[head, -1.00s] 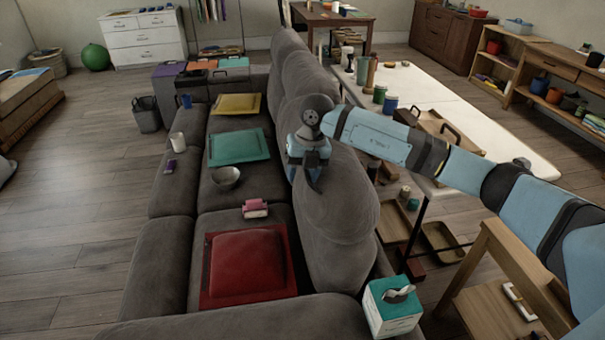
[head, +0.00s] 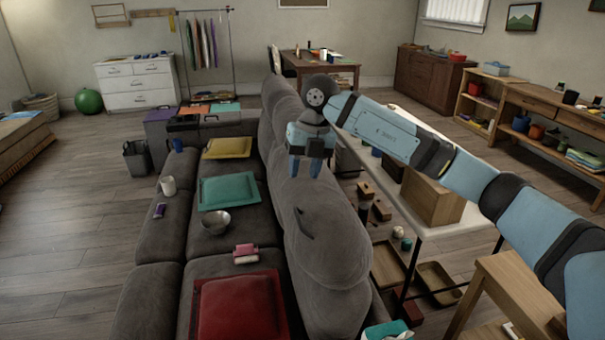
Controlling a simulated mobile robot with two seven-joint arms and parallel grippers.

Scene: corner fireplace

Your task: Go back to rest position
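My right arm (head: 375,130) reaches in from the right, over the back of the grey sofa. My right gripper (head: 305,172) points down above the sofa back, its two fingers apart with nothing seen between them. It appears clear of the cushions. My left gripper is not in view.
The grey sofa (head: 160,250) holds a red cushion (head: 238,308), a metal bowl (head: 215,221), a teal mat (head: 228,191) and a yellow mat (head: 227,147). A white table (head: 470,222) with a wooden box (head: 432,197) stands behind it. Open floor (head: 70,230) lies left.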

